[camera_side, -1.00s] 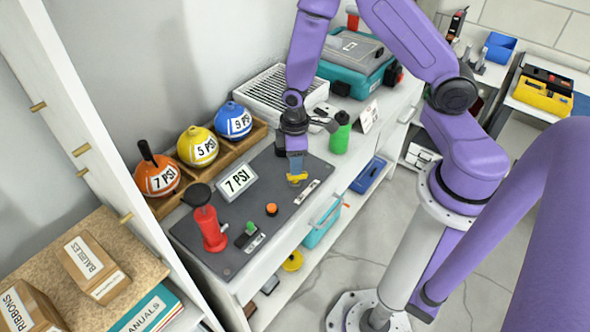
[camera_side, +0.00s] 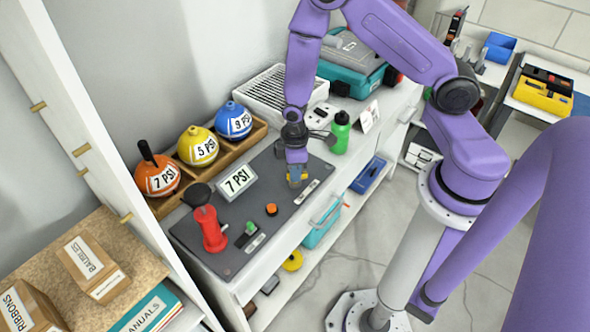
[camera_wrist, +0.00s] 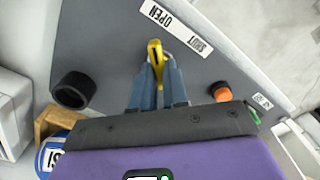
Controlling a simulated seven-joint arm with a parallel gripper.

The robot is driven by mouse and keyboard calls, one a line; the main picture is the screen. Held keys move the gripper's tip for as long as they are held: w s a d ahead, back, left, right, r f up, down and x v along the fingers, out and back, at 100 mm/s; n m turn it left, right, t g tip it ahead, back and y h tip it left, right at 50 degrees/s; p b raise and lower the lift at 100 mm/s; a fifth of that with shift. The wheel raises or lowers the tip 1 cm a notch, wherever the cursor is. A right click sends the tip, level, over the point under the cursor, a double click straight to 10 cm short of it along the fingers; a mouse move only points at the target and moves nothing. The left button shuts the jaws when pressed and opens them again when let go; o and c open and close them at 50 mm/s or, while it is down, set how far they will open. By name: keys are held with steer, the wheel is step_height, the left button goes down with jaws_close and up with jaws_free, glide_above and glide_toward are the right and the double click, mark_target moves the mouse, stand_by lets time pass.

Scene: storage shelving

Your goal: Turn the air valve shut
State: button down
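The air valve has a yellow handle (camera_wrist: 154,52), seen in the wrist view beside a white strip marked OPEN and SHUT (camera_wrist: 176,28). In the side view the yellow handle (camera_side: 304,176) is mostly hidden behind my fingers. My gripper (camera_wrist: 158,72) points down at the valve; in the side view it (camera_side: 296,182) is low over the grey panel (camera_side: 240,212). Its blue-grey fingers lie on either side of the handle with little gap, and look shut on it. The finger contact itself is partly hidden.
A red hand pump (camera_side: 210,230), an orange button (camera_side: 271,209), a green button (camera_side: 250,227) and a 7 PSI sign (camera_side: 237,182) share the panel. Labelled orange, yellow and blue balls (camera_side: 197,146) sit in a wooden rack behind. A green bottle (camera_side: 340,134) stands to the right.

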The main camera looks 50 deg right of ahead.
steer(key=shift+m, duration=0.4)
steer(key=m, duration=0.3)
steer(key=shift+m, duration=0.4)
steer(key=m, duration=1.3)
steer(key=shift+m, duration=0.3)
steer(key=c, duration=1.1)
jaws_free()
steer(key=shift+c, duration=0.2)
